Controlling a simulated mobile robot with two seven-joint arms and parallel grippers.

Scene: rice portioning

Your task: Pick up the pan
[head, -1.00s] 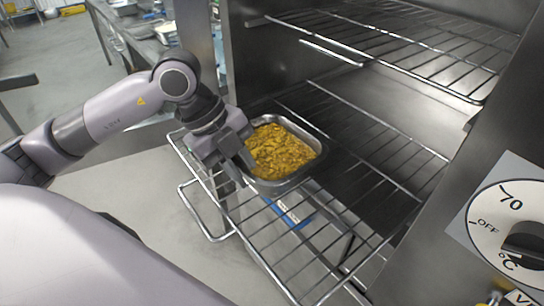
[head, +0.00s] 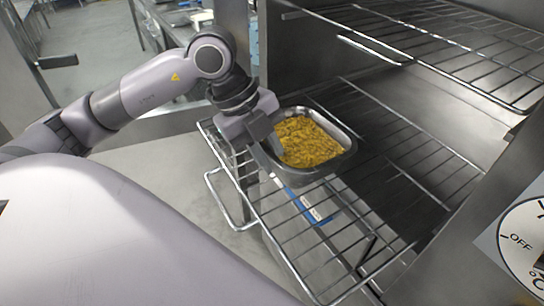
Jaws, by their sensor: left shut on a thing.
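The pan (head: 345,151) is a rectangular metal tray filled with yellow-orange rice (head: 306,141). It is on or just above the lower wire rack (head: 300,228) of the open cabinet; I cannot tell whether it touches the wires. My left gripper (head: 271,143) is at the pan's left wall and shut on its rim. The fingertips are partly hidden at the rim. My right gripper is not in view.
The lower rack sticks out of the cabinet. An upper wire rack (head: 440,45) lies above it, partly pulled out. A dial (head: 522,243) is on the cabinet front at right. Blue-and-white labelled thing (head: 308,208) shows below the rack. The rack's front part is bare.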

